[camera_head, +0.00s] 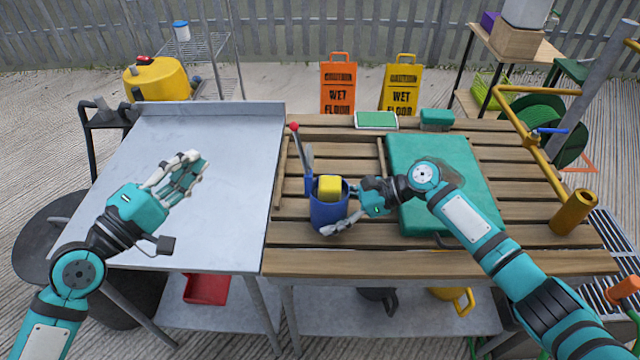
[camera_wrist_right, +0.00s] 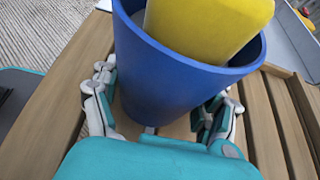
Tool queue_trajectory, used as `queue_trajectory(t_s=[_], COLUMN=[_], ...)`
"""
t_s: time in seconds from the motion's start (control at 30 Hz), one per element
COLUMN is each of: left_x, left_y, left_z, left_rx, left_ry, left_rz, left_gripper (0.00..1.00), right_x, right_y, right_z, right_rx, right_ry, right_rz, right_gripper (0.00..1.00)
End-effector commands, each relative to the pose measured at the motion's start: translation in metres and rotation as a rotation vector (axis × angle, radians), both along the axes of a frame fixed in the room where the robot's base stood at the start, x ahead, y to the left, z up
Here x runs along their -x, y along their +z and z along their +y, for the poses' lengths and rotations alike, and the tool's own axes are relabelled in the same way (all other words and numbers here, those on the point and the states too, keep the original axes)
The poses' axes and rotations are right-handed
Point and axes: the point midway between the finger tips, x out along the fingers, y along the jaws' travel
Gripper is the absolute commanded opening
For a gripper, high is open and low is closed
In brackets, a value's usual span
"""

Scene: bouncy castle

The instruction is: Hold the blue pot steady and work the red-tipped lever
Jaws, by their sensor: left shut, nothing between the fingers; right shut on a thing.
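The blue pot (camera_head: 328,212) stands upright on the slatted wooden table, with a yellow block (camera_head: 329,188) in its mouth. A lever with a red tip (camera_head: 294,127) rises beside the pot, leaning up and to the left. My right gripper (camera_head: 343,208) is shut on the pot from the right. In the right wrist view the blue pot (camera_wrist_right: 180,90) sits between the two fingers, and the yellow block (camera_wrist_right: 205,22) sticks out of it. My left gripper (camera_head: 192,172) is shut and empty above the metal table, left of the lever and apart from it.
The metal table (camera_head: 215,125) on the left is bare. A green slab (camera_head: 425,155) lies right of the pot under my right arm. Two wet floor signs (camera_head: 338,88) stand behind the wooden table (camera_head: 345,150). A yellow rail (camera_head: 540,160) runs along the right.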

Motion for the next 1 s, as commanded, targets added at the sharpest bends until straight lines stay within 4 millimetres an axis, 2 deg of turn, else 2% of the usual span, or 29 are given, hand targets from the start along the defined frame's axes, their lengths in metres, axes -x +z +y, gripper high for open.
queue_trajectory(t_s=[0.13, 0.17, 0.33, 0.67, 0.83, 1.0], left_x=[0.000, 0.000, 0.000, 0.000, 0.000, 0.000], left_y=[0.000, 0.000, 0.000, 0.000, 0.000, 0.000], left_z=[0.000, 0.000, 0.000, 0.000, 0.000, 0.000], left_rx=[0.000, 0.000, 0.000, 0.000, 0.000, 0.000], left_ry=[0.000, 0.000, 0.000, 0.000, 0.000, 0.000], left_rz=[0.000, 0.000, 0.000, 0.000, 0.000, 0.000], left_gripper=[0.00, 0.00, 0.00, 0.00, 0.00, 0.00], right_x=[0.000, 0.000, 0.000, 0.000, -0.001, -0.001], right_y=[0.001, 0.001, 0.001, 0.002, 0.012, 0.030], right_z=[0.001, 0.001, 0.000, -0.003, -0.023, -0.056], right_rx=[-0.002, -0.002, -0.002, 0.000, 0.000, 0.001], right_ry=[0.000, 0.000, 0.000, -0.001, -0.002, -0.003], right_rz=[-0.001, -0.001, -0.001, 0.000, 0.000, -0.001], right_gripper=[0.58, 0.78, 1.00, 1.00, 1.00, 1.00])
